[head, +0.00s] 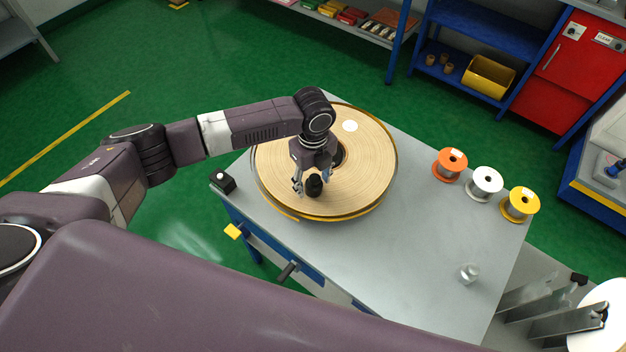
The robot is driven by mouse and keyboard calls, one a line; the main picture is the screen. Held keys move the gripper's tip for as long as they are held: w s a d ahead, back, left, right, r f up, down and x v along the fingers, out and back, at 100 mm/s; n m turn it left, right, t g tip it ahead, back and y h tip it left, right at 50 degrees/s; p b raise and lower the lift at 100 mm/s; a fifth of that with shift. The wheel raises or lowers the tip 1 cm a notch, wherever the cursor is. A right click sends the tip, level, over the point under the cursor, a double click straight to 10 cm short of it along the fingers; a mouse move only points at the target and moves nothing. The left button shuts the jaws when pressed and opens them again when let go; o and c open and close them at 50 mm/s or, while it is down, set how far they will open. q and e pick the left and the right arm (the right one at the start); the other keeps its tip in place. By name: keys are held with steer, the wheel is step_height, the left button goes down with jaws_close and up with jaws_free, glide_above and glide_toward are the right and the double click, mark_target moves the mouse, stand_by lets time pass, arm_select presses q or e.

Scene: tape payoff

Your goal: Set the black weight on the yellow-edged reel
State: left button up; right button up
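The yellow-edged reel (372,160) is a large flat tan disc with a yellow rim, lying on the grey table. The black weight (315,187) is a small dark knobbed piece, standing upright on the front part of the reel, left of its centre. My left gripper (311,181) points down over the reel at the weight. Its fingers look spread, one to the left of the weight with a small gap and one behind it to the right. The wrist hides part of the reel's hub. My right gripper is not in view.
Orange (450,165), white (485,184) and yellow (520,205) spools stand along the table's right side. A small clear object (469,273) is near the front right. A black block (222,181) sits at the left corner. The table (410,250) is bare in front of the spools.

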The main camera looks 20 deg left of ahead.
mark_target(313, 179)
arm_select(q)
steer(key=shift+r, duration=0.55)
step_height(313, 179, up, 11)
steer(key=b, duration=0.2)
steer(key=shift+r, duration=0.1)
steer(key=shift+s+b, duration=0.1)
steer(key=shift+b, duration=0.2)
